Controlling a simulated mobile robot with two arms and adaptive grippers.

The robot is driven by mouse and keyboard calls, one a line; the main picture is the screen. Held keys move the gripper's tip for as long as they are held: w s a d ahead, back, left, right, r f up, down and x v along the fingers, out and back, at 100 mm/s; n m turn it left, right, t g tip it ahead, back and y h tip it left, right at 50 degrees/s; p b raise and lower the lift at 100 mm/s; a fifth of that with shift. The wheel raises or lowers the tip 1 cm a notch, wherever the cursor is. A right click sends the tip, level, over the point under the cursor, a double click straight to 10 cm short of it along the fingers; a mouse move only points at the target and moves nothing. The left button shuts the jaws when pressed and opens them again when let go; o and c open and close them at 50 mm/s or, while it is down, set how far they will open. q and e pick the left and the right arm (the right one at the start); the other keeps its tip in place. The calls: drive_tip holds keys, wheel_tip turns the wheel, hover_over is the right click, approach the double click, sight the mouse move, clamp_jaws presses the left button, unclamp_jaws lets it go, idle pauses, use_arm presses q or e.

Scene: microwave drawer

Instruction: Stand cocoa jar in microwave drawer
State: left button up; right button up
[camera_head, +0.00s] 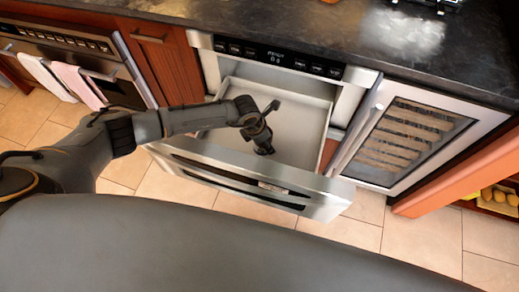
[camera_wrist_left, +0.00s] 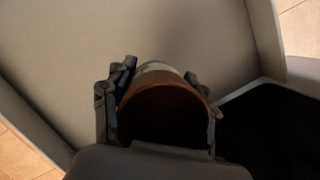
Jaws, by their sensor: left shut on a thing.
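The microwave drawer (camera_head: 299,128) stands pulled open under the counter, with its pale interior facing up. My left gripper (camera_head: 264,147) reaches over the front panel and points down inside the drawer. In the left wrist view its fingers (camera_wrist_left: 160,73) are shut on the cocoa jar (camera_wrist_left: 166,92), one on each side. The jar shows a brown round end towards the camera and a whitish part beyond it. The drawer's pale floor and walls (camera_wrist_left: 75,45) surround it. I cannot tell whether the jar touches the floor. The head view does not show the jar clearly. My right gripper is not in view.
A dark stone counter (camera_head: 300,30) runs above the drawer. A glass-fronted cooler (camera_head: 410,135) stands to the right, and an oven (camera_head: 75,60) with hanging towels to the left. The drawer's steel front (camera_head: 240,180) rises between my body and the interior. Bare drawer floor surrounds the gripper.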

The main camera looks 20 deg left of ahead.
use_arm(q)
drive_tip(key=a+f+b, duration=0.1)
drive_tip(key=w+a+f, duration=0.1)
drive_tip(key=shift+f+b, duration=0.35)
drive_tip(key=shift+b, duration=0.05)
drive_tip(key=f+b, duration=0.1)
drive_tip(key=f, duration=0.1)
drive_tip(key=f+b, duration=0.1)
drive_tip(key=b, duration=0.1)
drive_tip(key=shift+w+a+f, duration=0.2)
drive_tip(key=shift+f, duration=0.15)
drive_tip(key=shift+r, duration=0.15)
drive_tip(key=o, duration=0.9)
drive_tip(key=shift+s, duration=0.1)
drive_tip(key=shift+c, duration=0.2)
drive_tip(key=o, duration=0.5)
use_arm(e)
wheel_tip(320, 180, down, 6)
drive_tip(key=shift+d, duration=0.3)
